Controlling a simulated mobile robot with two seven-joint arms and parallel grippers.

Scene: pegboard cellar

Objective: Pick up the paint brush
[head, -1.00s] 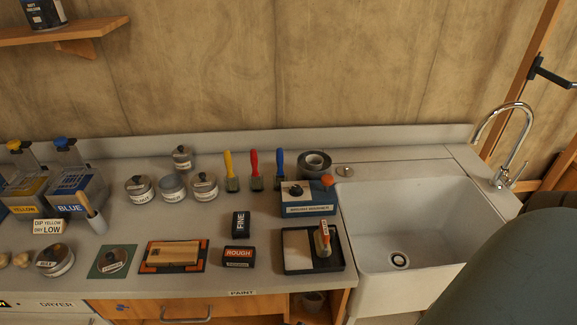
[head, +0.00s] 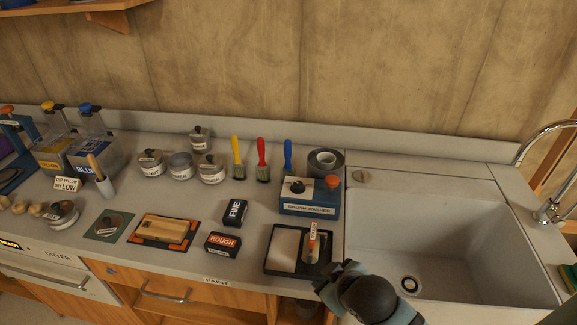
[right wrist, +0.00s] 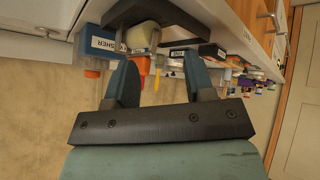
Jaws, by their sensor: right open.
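Yellow (head: 237,158), red (head: 262,160) and blue (head: 288,157) handled brushes with dark heads stand upright in a row near the back of the counter. A tool with an orange and white label (head: 312,242) stands in a black tray (head: 270,268). I cannot tell which one the task calls the paint brush. My right gripper (head: 343,272) is low at the tray's front right corner, partly hidden by its wrist. In the right wrist view its two fingers (right wrist: 163,78) are apart and empty. My left gripper is not in view.
The white sink (head: 460,240) is at the right.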

